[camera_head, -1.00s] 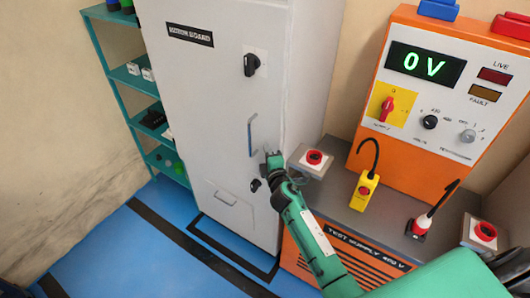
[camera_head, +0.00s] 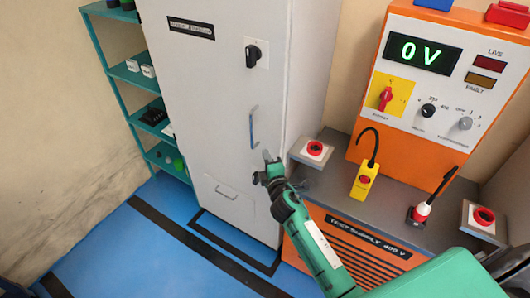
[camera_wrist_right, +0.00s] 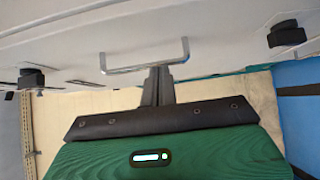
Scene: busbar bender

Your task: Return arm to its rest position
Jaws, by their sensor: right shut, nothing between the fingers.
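My right arm is green and reaches in from the lower right of the head view. Its gripper (camera_head: 268,168) is shut and empty, in front of the grey cabinet (camera_head: 190,90), just below and right of the blue-grey door handle (camera_head: 253,128). In the right wrist view the shut fingers (camera_wrist_right: 158,80) point toward the handle (camera_wrist_right: 145,60); I cannot tell the exact gap, but the head view shows them apart. The cabinet door looks closed. My left gripper does not show.
An orange test supply (camera_head: 435,90) reading 0 V stands at right. Its bench carries a yellow probe (camera_head: 364,180), a red-and-white probe (camera_head: 420,212) and red buttons (camera_head: 315,148). A teal shelf (camera_head: 125,75) stands at left. The blue floor (camera_head: 130,245) at lower left is clear.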

